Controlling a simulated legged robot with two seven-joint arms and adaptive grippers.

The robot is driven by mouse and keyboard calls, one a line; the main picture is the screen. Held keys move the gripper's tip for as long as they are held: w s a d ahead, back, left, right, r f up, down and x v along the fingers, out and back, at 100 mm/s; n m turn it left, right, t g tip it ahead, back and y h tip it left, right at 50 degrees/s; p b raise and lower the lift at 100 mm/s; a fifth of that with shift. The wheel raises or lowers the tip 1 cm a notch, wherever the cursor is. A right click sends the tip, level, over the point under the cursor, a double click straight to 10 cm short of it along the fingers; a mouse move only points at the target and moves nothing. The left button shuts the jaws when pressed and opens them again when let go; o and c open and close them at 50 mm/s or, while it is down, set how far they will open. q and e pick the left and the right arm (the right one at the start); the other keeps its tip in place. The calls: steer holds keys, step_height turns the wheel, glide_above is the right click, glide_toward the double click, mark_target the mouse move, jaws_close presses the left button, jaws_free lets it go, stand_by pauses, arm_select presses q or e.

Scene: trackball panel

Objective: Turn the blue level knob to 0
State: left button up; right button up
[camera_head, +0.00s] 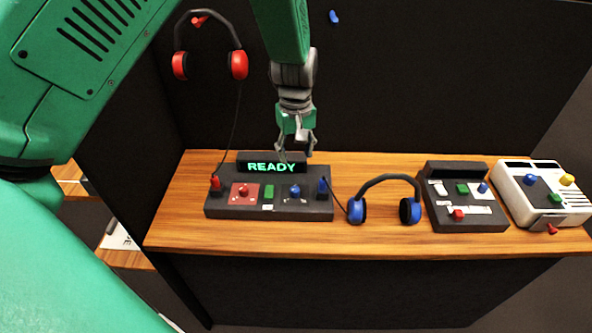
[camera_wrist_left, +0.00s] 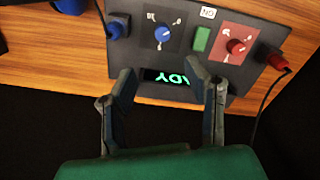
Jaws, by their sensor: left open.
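The blue level knob (camera_head: 295,191) sits on the right half of the dark panel (camera_head: 222,207), on a dark square with small white marks. In the left wrist view the blue knob (camera_wrist_left: 163,34) shows upside down, left of a green button; its exact setting is too small to read. My left gripper (camera_head: 296,148) hangs over the panel's back edge, by the lit READY display (camera_head: 271,167). In the left wrist view its two fingers (camera_wrist_left: 165,85) are apart and empty, framing part of the display, short of the knob. My right gripper is not in view.
A red knob (camera_head: 243,191) and green button (camera_head: 269,192) share the panel. Red and blue plugs stand at its ends. Blue headphones (camera_head: 385,181) lie right of it, then a second dark panel (camera_head: 463,220) and a white box (camera_head: 548,199). Red headphones (camera_head: 239,65) hang behind.

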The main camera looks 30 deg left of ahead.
mark_target(295, 189)
arm_select(q)
steer(key=shift+m, duration=0.4)
steer(key=f+b, duration=0.2)
steer(key=f, duration=0.2)
steer(key=f+b, duration=0.1)
steer(key=f, duration=0.3)
steer(key=f+b, duration=0.2)
steer(key=f, duration=0.2)
steer(key=shift+s+f+b, duration=0.25)
steer(key=shift+f+b, duration=0.1)
steer(key=shift+c, duration=0.4)
jaws_close()
steer(key=shift+r+n+p, duration=0.15)
steer(key=shift+n+p, duration=0.15)
steer(key=shift+p, duration=0.2)
